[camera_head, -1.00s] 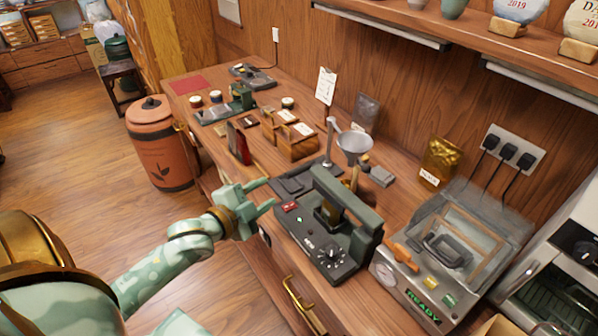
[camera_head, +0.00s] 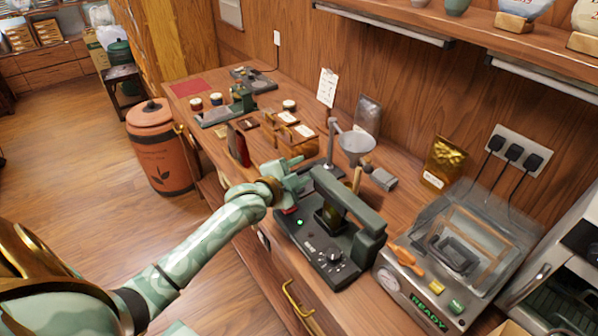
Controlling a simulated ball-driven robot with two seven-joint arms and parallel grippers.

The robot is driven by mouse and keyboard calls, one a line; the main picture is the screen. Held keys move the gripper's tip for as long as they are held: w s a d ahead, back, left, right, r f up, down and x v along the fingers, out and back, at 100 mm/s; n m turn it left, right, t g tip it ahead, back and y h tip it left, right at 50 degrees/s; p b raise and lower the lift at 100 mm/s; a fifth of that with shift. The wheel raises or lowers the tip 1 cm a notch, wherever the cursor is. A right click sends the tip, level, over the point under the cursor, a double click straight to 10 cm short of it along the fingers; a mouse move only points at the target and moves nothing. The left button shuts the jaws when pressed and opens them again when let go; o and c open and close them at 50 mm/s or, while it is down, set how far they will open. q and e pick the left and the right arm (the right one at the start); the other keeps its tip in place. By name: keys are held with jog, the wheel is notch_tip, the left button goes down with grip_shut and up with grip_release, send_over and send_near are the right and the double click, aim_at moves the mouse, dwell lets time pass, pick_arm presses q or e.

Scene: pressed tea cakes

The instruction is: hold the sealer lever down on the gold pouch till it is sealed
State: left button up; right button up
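The dark sealer (camera_head: 313,248) stands near the counter's front edge, with a knob, a red switch and a lit green lamp on its top. Its thick green-grey lever (camera_head: 350,203) runs along its back side. A small dark-gold piece shows under the lever; I cannot tell if it is a pouch. My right gripper is out of view.
A clear-lidded machine (camera_head: 455,250) with a READY display stands right of the sealer. A funnel on a stand (camera_head: 356,148) and a grey block (camera_head: 383,179) are behind it. Wooden boxes (camera_head: 293,137) and a dark red upright item (camera_head: 238,146) lie to the left.

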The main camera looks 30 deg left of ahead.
pick_arm(q)
grip_shut()
jog(key=shift+r, duration=0.1)
